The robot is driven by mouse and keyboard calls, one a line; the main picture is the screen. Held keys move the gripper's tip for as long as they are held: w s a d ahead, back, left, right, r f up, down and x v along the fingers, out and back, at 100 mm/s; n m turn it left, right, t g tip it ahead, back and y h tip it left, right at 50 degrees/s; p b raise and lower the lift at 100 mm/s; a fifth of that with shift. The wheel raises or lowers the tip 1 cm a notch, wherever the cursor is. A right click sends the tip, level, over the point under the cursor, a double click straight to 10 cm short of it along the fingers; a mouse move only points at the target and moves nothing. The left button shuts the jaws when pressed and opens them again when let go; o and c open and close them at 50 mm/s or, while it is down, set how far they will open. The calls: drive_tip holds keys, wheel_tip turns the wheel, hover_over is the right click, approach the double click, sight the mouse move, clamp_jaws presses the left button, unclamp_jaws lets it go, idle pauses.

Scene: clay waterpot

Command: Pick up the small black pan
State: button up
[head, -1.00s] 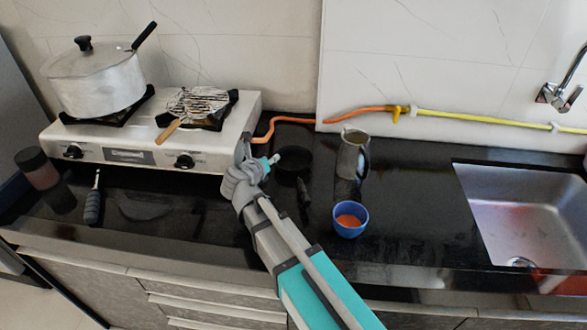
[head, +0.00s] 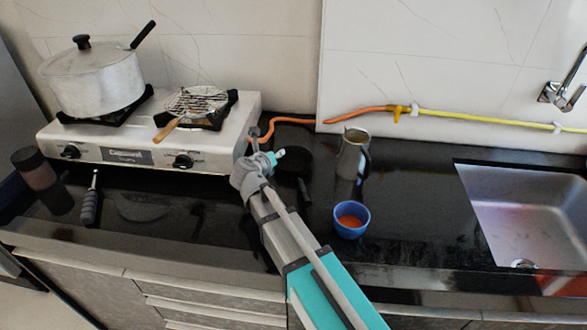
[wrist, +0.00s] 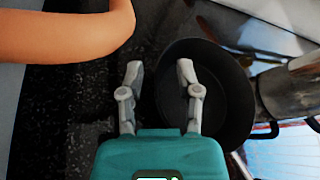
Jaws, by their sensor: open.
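The small black pan (head: 298,162) lies on the dark counter to the right of the stove, with its handle (head: 304,191) toward the front edge. In the wrist view the round pan (wrist: 225,100) is right of centre. My gripper (head: 267,144) is open and empty at the pan's left side. In the wrist view my gripper (wrist: 159,70) has its left finger outside the pan and its right finger over the pan's inside, with the left rim between them. I cannot tell how high the fingertips are. The gripper's body covers the pan's near left part there.
A metal jug (head: 352,155) stands close right of the pan, and a blue bowl (head: 350,231) stands in front of it. An orange hose (head: 290,120) runs behind. The stove (head: 120,152) is on the left, the sink (head: 520,210) on the right.

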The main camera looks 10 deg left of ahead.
drive_tip(key=shift+r, duration=0.1)
drive_tip(key=shift+c, duration=0.2)
clamp_jaws()
idle(0.5)
